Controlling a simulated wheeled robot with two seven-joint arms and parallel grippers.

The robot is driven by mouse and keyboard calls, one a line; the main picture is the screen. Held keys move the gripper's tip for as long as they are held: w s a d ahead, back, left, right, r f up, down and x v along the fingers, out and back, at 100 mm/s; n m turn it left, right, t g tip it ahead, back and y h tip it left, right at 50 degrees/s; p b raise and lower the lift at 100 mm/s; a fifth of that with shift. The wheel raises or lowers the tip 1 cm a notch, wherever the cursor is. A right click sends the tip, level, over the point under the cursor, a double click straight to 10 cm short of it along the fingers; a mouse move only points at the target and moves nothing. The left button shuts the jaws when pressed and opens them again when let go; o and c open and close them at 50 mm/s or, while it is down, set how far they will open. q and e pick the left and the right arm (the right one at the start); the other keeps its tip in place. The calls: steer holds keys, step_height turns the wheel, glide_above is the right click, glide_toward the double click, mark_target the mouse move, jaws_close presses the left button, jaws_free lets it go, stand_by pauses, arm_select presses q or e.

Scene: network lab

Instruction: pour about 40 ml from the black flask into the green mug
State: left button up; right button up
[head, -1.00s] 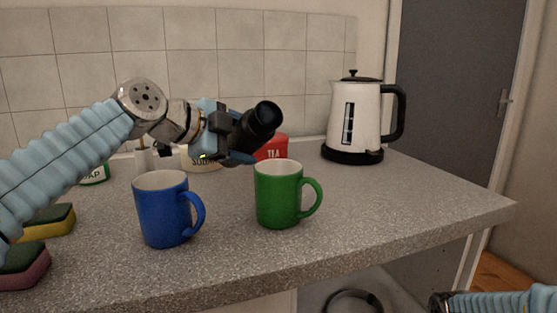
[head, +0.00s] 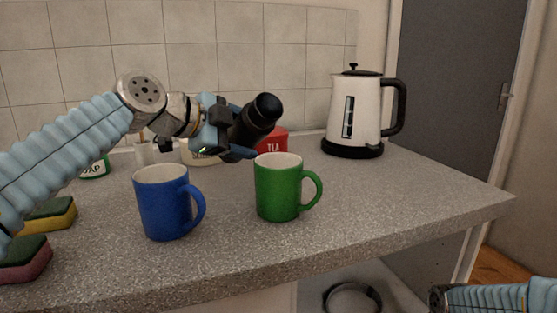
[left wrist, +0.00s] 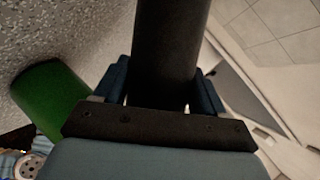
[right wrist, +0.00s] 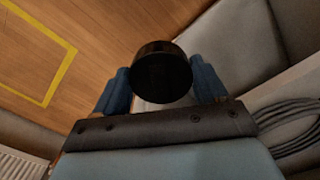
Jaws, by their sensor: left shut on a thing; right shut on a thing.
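The black flask (head: 252,122) is in my left gripper (head: 232,138), behind and above the green mug (head: 279,188). It leans, with its upper end up and to the right; no stream of liquid shows. In the left wrist view the flask (left wrist: 168,50) runs between the closed fingers, with the green mug (left wrist: 48,100) at left. The mug stands upright on the counter, handle to the right; its contents cannot be made out. My right gripper (right wrist: 163,88) is shut on a black round cap-like piece (right wrist: 161,72), low and away from the mugs.
A blue mug (head: 166,205) stands left of the green mug. A white kettle (head: 365,112) is at the back right, a red tea tin (head: 274,141) behind the green mug. Sponges (head: 45,216) lie at the left. The counter (head: 400,195) is clear to the right.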

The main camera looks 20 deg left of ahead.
mark_target(250, 147)
arm_select(q)
steer(key=shift+r, duration=0.2)
arm_select(e)
steer(key=shift+r, duration=0.15)
stand_by(0.5)
